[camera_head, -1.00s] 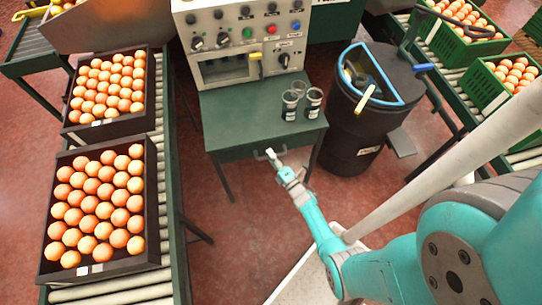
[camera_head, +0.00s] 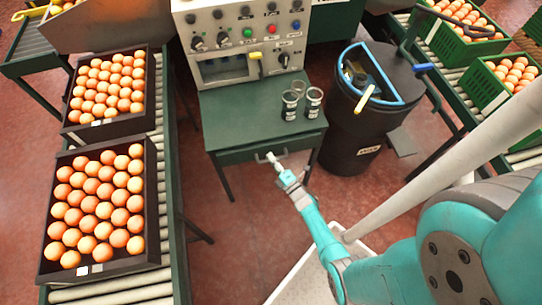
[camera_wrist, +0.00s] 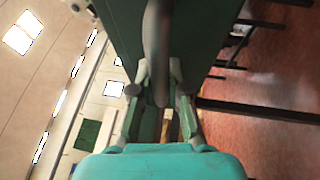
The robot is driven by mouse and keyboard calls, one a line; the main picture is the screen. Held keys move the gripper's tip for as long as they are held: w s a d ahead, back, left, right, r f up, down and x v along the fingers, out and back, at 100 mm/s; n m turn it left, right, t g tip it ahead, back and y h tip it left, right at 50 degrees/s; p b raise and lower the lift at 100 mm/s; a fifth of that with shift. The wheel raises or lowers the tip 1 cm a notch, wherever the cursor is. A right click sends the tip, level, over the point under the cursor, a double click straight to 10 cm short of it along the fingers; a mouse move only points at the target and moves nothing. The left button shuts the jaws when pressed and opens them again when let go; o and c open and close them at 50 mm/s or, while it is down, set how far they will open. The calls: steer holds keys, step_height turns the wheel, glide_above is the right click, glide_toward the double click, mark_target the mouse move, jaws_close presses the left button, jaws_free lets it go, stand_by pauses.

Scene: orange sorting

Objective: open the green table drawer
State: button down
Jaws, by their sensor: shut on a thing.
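The green table (camera_head: 237,106) stands in front of the control panel, with its drawer (camera_head: 232,156) in the front face under the top. The drawer looks closed. A grey bar handle (camera_head: 262,159) is on the drawer front. My gripper (camera_head: 272,160) is at the handle, reaching it from the front right. In the wrist view the handle (camera_wrist: 156,50) runs down between the fingers of my gripper (camera_wrist: 160,88), and the fingers are shut on it. The green drawer front (camera_wrist: 120,35) fills the upper middle of that view. The handle's far end is hard to make out.
Clear cups (camera_head: 302,103) stand on the table's right side. A black bin (camera_head: 362,110) with a blue rim is right of the table. Crates of oranges (camera_head: 150,240) lie on the left roller conveyor (camera_head: 120,292). Red floor (camera_head: 235,235) in front of the table is free.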

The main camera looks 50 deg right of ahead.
steer(key=s+a, duration=0.6)
steer(key=s, duration=0.3)
steer(key=s+a, duration=0.6)
steer(key=s, duration=0.3)
steer(key=shift+a, duration=0.15)
steer(key=shift+s, duration=0.1)
steer(key=c, duration=1.1)
jaws_free()
steer(key=shift+c, duration=0.2)
